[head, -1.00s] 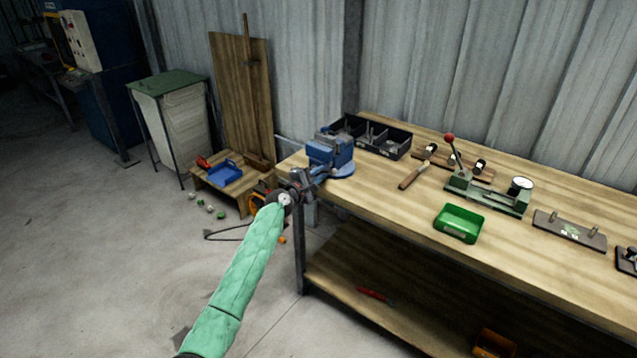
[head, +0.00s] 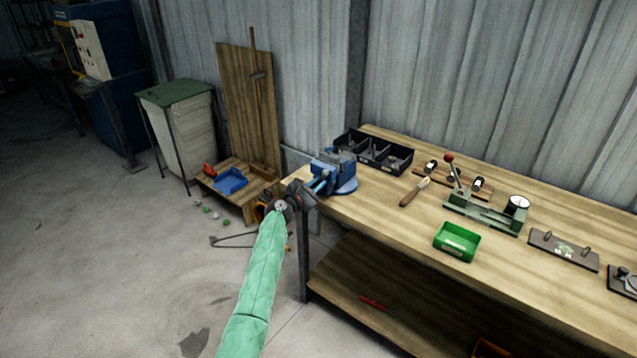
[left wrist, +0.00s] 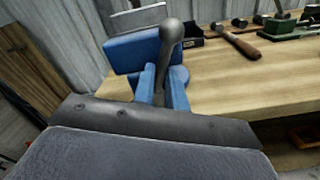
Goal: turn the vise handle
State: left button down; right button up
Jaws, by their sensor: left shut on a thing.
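The blue vise (head: 333,170) is mounted at the left end of the wooden workbench (head: 400,222). It also shows in the left wrist view (left wrist: 130,52), behind the gripper. My left gripper (head: 308,190) is at the front of the vise, at the bench's left edge. In the left wrist view its two blue fingers (left wrist: 163,88) are shut on the grey vise handle (left wrist: 171,40), whose round knob end sticks up above them. The handle's lower part is hidden by my gripper. My right gripper is not in view.
Behind the vise is a black divided bin (head: 373,152). To the right are a wooden-handled tool (head: 414,192), a green lever press (head: 482,212) and a green tray (head: 457,241). A low wooden stand (head: 248,200) is on the floor at left.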

pick_arm(q)
jog(key=shift+r, duration=0.1)
jog(key=shift+w+a+n, duration=0.1)
jog(key=shift+n, duration=0.4)
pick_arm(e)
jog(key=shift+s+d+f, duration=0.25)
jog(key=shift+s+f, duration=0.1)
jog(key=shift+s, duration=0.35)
pick_arm(q)
jog(key=c, duration=1.4)
grip_release()
jog(key=shift+w, duration=0.1)
jog(key=shift+c, duration=0.2)
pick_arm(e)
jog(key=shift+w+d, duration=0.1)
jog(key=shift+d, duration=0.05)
